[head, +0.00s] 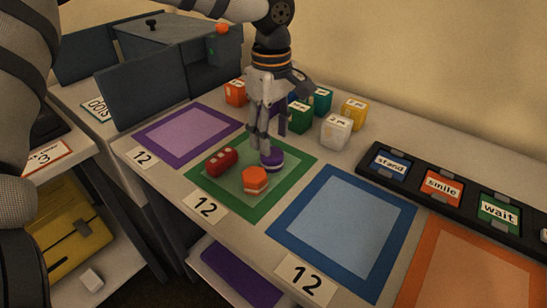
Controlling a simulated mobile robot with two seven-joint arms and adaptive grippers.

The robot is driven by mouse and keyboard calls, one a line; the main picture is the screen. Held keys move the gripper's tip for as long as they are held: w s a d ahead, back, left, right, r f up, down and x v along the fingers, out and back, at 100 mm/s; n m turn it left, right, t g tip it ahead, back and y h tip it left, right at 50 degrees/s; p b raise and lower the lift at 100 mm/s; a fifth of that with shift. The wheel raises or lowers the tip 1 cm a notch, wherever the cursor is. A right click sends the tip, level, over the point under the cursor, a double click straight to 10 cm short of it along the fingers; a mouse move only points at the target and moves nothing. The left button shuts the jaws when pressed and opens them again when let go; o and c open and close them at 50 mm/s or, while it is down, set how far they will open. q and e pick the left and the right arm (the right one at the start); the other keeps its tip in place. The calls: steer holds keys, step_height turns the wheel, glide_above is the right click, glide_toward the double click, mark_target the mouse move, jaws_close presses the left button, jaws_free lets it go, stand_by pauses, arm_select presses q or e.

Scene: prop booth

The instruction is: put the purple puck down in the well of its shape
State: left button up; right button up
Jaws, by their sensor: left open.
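A purple puck (272,161) with a pale band lies on the inner part of the green-bordered mat (292,173). My left gripper (262,146) points down with its fingertips just above and beside the puck. It is open, and I cannot tell whether a finger touches the puck. A red piece (221,162) and an orange hexagonal piece (254,180) lie on the same mat. I cannot make out a well of the puck's shape. My right gripper is out of view.
Several lettered blocks, including a white one (336,130), stand behind the mat. A black rack (461,211) holds word tiles at the right. The purple (152,142), blue (342,231) and orange (420,272) mats are clear. Grey panels (143,94) stand at the left.

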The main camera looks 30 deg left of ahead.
mark_target(272, 152)
arm_select(q)
step_height(272, 152, down, 4)
steer(key=shift+f, duration=0.25)
steer(key=c, duration=0.9)
steer(key=shift+c, duration=0.2)
steer(key=shift+r, duration=0.1)
steer(key=shift+r, duration=0.4)
steer(key=r, duration=0.3)
steer(key=shift+s+d+r, duration=0.2)
steer(key=shift+s, duration=0.1)
steer(key=s+d+r+p, duration=0.1)
steer(key=s+d+r, duration=0.2)
steer(key=s, duration=0.3)
steer(key=s+d+r+p, duration=0.1)
steer(key=s+d+r, duration=0.2)
steer(key=s+r, duration=0.2)
steer(key=shift+s+d+r+p, duration=0.3)
steer(key=shift+s+r+p, duration=0.05)
steer(key=shift+p, duration=0.05)
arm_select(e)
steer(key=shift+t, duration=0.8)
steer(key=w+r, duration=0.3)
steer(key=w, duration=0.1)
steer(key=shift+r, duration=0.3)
